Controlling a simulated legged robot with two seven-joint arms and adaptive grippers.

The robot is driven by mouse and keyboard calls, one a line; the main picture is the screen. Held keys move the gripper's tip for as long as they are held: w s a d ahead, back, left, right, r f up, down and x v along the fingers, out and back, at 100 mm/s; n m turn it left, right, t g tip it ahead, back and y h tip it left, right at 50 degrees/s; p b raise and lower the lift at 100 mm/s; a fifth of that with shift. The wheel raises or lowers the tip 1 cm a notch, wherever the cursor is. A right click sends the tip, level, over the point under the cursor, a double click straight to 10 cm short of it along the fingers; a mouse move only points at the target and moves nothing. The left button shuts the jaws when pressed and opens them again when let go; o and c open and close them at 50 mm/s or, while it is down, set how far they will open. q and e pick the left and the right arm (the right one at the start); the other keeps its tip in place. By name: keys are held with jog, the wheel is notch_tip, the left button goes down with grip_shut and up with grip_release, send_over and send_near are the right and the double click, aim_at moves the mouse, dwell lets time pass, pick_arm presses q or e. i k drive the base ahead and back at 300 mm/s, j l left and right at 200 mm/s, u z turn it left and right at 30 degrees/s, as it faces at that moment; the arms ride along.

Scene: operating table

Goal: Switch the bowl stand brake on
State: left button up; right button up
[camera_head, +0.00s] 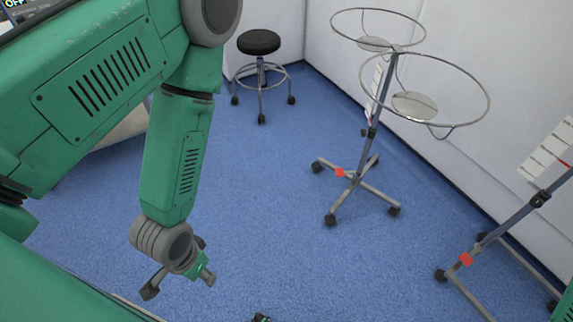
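The bowl stand (361,150) stands upright right of centre, with two wire rings at its top, each with a metal dish below it. Its wheeled base is on the blue floor. A small red tab (340,172), possibly the brake pedal, sits on a left leg of the base; its on or off state is too small to tell. My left gripper (180,284) hangs low at the left, apart from the stand and well to the left of the red tab. Its fingers look spread and empty.
A second wheeled stand (512,218) with its own red tab (466,259) is at the right edge. A black round stool (259,42) stands by the back wall. Blue floor between my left gripper and the bowl stand is clear. A small dark object shows at the bottom edge.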

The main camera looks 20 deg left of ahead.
aim_at(339, 173)
jog(key=u, duration=0.25)
jog(key=i+z, duration=0.1)
jog(key=z, duration=0.45)
jog(key=i+j+z, duration=0.4)
jog(key=j, duration=0.3)
jog(key=i+j+z, duration=0.25)
jog(key=j+z, duration=0.2)
jog(key=j, duration=0.25)
jog(key=i+j, duration=0.1)
jog(key=j, duration=0.3)
jog(key=i+j, duration=0.15)
jog(key=j, duration=0.25)
